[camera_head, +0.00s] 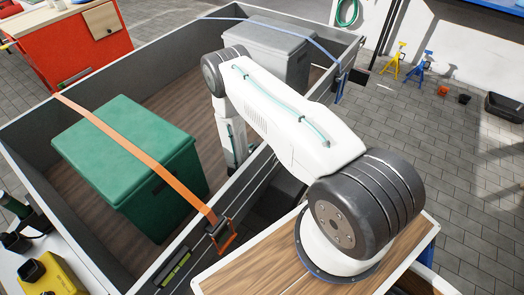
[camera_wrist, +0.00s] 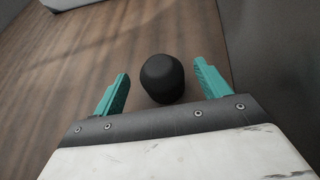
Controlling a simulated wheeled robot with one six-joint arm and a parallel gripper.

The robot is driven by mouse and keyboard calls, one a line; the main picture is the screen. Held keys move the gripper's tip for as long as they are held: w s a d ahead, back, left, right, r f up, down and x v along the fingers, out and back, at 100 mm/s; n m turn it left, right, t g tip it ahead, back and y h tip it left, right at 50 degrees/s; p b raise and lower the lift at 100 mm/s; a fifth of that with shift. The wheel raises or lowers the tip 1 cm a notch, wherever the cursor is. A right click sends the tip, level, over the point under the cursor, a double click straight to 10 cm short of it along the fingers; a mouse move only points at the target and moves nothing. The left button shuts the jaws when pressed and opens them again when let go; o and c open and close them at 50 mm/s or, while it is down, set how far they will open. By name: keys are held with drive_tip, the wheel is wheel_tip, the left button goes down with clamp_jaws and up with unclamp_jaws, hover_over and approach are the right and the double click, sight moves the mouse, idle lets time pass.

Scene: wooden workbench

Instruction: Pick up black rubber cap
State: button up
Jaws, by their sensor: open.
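The black rubber cap (camera_wrist: 162,78) is a dark, rounded piece on the brown wood-look floor, seen in the wrist view. My gripper (camera_wrist: 160,78) is open, with one teal finger to the left of the cap and the other to its right. Gaps show between the cap and both fingers. In the head view my arm reaches down into the grey-walled cargo bed (camera_head: 60,118). The cap and the fingertips are hidden there behind my arm and the near wall.
A green box (camera_head: 130,160) under an orange strap stands in the left of the bed. A grey box (camera_head: 262,52) stands at the back. A dark wall (camera_wrist: 275,60) rises close to the right finger in the wrist view. Bare floor lies to the left.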

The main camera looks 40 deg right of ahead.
drive_tip(key=shift+x, duration=1.35)
drive_tip(key=c, duration=1)
drive_tip(key=shift+c, duration=0.2)
